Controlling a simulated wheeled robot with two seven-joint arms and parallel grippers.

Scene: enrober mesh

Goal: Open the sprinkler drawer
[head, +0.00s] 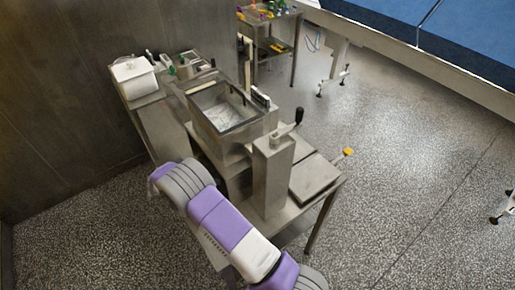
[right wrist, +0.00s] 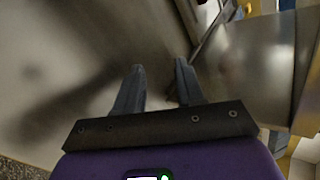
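The steel enrober machine (head: 215,138) stands in the middle of the head view, with an open-topped bin holding pale material. I cannot make out which part is the sprinkler drawer. My right arm reaches in from the bottom of the head view, and its gripper is hidden there behind the arm and machine. In the right wrist view my right gripper (right wrist: 159,85) has its two fingers apart with nothing between them. Bare metal faces lie close in front of it, including a shiny panel (right wrist: 258,60) at the right; contact cannot be told. My left gripper is not in view.
A column with a black-handled crank (head: 299,115) and a flat plate (head: 314,176) beside a yellow knob (head: 348,152) stand at the machine's near end. A white-topped box (head: 132,78) stands near the left wall. The speckled floor at right is mostly clear.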

